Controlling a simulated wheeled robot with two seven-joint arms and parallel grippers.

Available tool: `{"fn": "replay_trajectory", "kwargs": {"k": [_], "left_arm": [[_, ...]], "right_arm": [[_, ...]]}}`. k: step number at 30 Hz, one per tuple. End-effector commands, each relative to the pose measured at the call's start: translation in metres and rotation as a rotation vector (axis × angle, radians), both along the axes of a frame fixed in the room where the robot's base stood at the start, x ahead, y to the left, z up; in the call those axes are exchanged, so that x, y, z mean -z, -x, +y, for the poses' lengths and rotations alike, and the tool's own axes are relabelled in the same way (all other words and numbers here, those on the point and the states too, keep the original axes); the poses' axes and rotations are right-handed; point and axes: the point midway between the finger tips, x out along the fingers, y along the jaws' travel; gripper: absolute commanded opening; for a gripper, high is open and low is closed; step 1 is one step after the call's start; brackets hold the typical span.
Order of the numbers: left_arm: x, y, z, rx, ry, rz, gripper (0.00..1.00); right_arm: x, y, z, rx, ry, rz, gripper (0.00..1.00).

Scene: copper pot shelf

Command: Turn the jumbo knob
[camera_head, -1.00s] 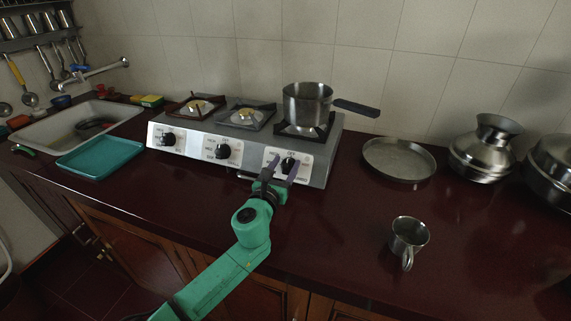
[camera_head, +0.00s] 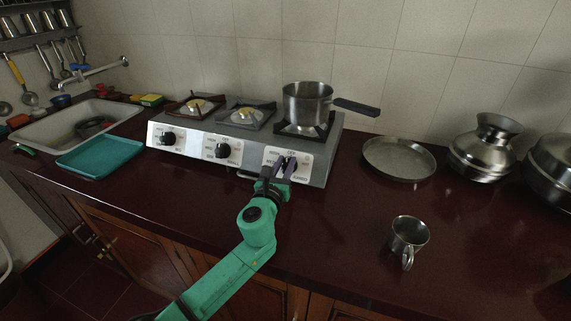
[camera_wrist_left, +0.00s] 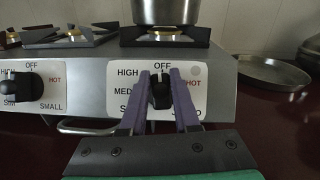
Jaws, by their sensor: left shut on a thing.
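The jumbo knob (camera_wrist_left: 160,92) is the black knob on the right end of the stove's front panel, with a white label plate behind it. Its label in the left wrist view is partly covered by my gripper. My left gripper (camera_head: 286,163) reaches the knob from the front, and its purple fingers (camera_wrist_left: 160,80) stand on either side of the knob, shut on it. The knob points roughly up towards OFF in the left wrist view. In the head view the fingers hide most of the knob. My right gripper is not in view.
A steel saucepan (camera_head: 305,104) sits on the stove's right burner, its handle pointing right. Two more black knobs (camera_head: 222,150) (camera_head: 168,138) are to the left. A steel plate (camera_head: 398,160) and a steel mug (camera_head: 408,238) stand on the dark counter. A teal tray (camera_head: 100,157) lies left.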

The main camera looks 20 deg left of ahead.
Motion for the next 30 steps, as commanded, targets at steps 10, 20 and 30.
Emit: {"fn": "replay_trajectory", "kwargs": {"k": [10,20,30], "left_arm": [[-0.001,0.000,0.001,-0.140,0.245,0.017,0.00],[0.000,0.001,0.004,-0.297,0.513,0.035,0.00],[0.002,0.001,0.006,-0.419,0.722,0.048,0.00]], "right_arm": [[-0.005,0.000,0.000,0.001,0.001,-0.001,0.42],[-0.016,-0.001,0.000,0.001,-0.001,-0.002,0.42],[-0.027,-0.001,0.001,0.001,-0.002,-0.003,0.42]]}}
